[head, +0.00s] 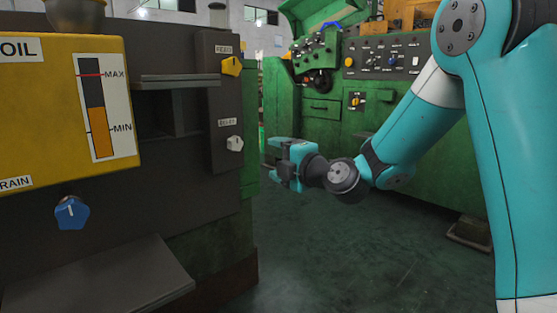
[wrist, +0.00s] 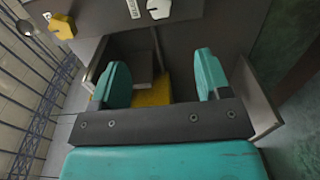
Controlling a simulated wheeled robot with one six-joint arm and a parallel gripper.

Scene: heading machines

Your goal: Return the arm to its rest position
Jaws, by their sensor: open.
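My teal arm (head: 420,125) comes in from the upper right of the head view and reaches left and down. My gripper (head: 273,161) is at its end, in front of the green machine and just right of the dark control panel. In the wrist view my gripper (wrist: 163,80) has its two teal fingers wide apart with nothing between them. The dark machine front and part of the yellow tank show beyond the fingers.
The dark machine carries a yellow oil tank (head: 40,130), a yellow knob (head: 232,66), a white knob (head: 235,143), a blue drain knob (head: 71,212) and a protruding tray (head: 100,280). A green machine (head: 310,110) stands behind. The floor (head: 345,265) below my gripper is clear.

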